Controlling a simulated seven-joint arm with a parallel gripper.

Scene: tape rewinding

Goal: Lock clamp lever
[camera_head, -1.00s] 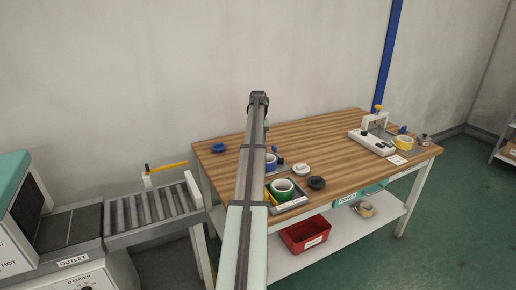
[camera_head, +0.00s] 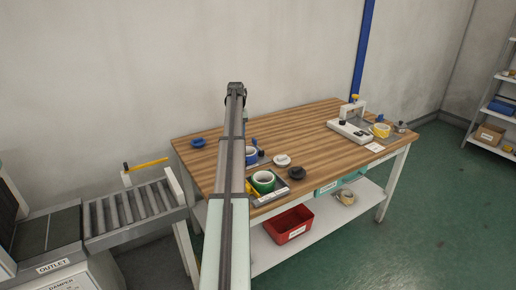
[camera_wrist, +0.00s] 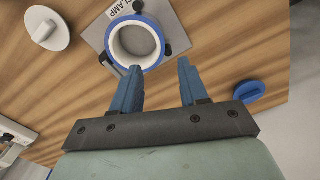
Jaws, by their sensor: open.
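The clamp plate (camera_wrist: 178,20) is a grey plate marked CLAMP on the wooden table, at the top middle of the wrist view. A blue-rimmed tape roll (camera_wrist: 117,48) sits on it, with black knobs (camera_wrist: 138,6) around it. In the head view the blue roll (camera_head: 251,156) is partly behind my arm, with a small upright blue piece (camera_head: 254,142) beside it. I cannot tell which part is the clamp lever or its position. My gripper (camera_wrist: 160,66) is open, its blue fingers apart and empty, above the plate's near edge.
A green roll (camera_head: 263,178) in a tray, a white disc (camera_head: 282,160) and a black disc (camera_head: 297,173) lie nearby. A blue disc (camera_head: 198,143) is at the table's left. A white device (camera_head: 350,132) and yellow roll (camera_head: 381,130) stand right.

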